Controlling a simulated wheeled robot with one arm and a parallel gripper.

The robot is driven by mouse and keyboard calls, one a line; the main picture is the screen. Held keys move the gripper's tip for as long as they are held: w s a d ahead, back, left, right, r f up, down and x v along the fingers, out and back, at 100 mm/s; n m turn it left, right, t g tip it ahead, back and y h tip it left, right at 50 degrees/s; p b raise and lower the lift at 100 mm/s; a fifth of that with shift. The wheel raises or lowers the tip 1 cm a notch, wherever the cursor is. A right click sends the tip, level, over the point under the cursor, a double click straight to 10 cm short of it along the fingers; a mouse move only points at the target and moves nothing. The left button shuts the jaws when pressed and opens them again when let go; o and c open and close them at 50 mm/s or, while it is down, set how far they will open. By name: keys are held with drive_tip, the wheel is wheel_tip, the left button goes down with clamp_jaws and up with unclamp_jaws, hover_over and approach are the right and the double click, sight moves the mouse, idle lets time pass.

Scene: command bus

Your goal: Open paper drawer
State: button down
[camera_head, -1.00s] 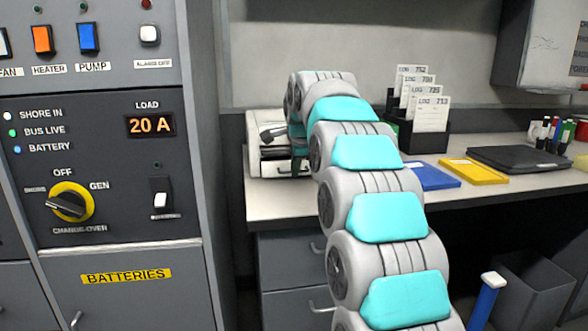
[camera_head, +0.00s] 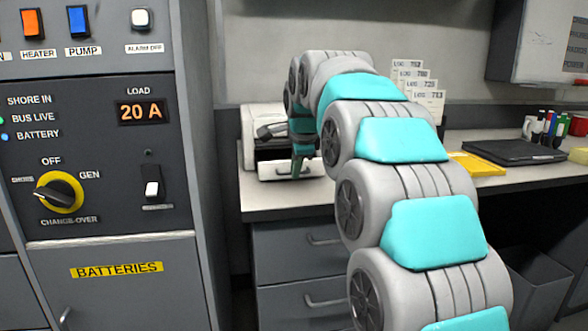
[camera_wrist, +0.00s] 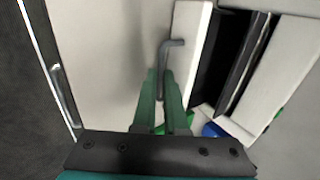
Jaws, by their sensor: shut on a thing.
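The white machine (camera_head: 262,122) stands on the left end of the counter, with a grey handset-like part on its top. Its paper drawer (camera_head: 275,171) is partly pulled out at the front, with a dark gap behind and above the drawer front. In the wrist view the drawer front (camera_wrist: 190,42) is a white strip with a grey bent handle (camera_wrist: 174,43). My gripper (camera_wrist: 162,88) has its green fingers shut on that handle. In the head view my gripper (camera_head: 298,166) is at the drawer front, partly hidden by my arm.
The counter (camera_head: 262,203) has drawers with handles (camera_head: 323,240) below it. A grey switch cabinet (camera_head: 100,200) stands close on the left.

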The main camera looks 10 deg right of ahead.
drive_tip(key=shift+s, duration=0.35)
drive_tip(key=s+b, duration=0.2)
drive_tip(key=s, duration=0.7)
drive_tip(key=shift+s+b, duration=0.3)
drive_tip(key=shift+s, duration=0.05)
idle(0.5)
drive_tip(key=shift+s, duration=0.15)
drive_tip(key=s+b, duration=0.1)
drive_tip(key=s, duration=0.8)
drive_tip(key=shift+s, duration=0.15)
idle(0.5)
drive_tip(key=c, duration=1)
unclamp_jaws()
drive_tip(key=shift+c, duration=0.2)
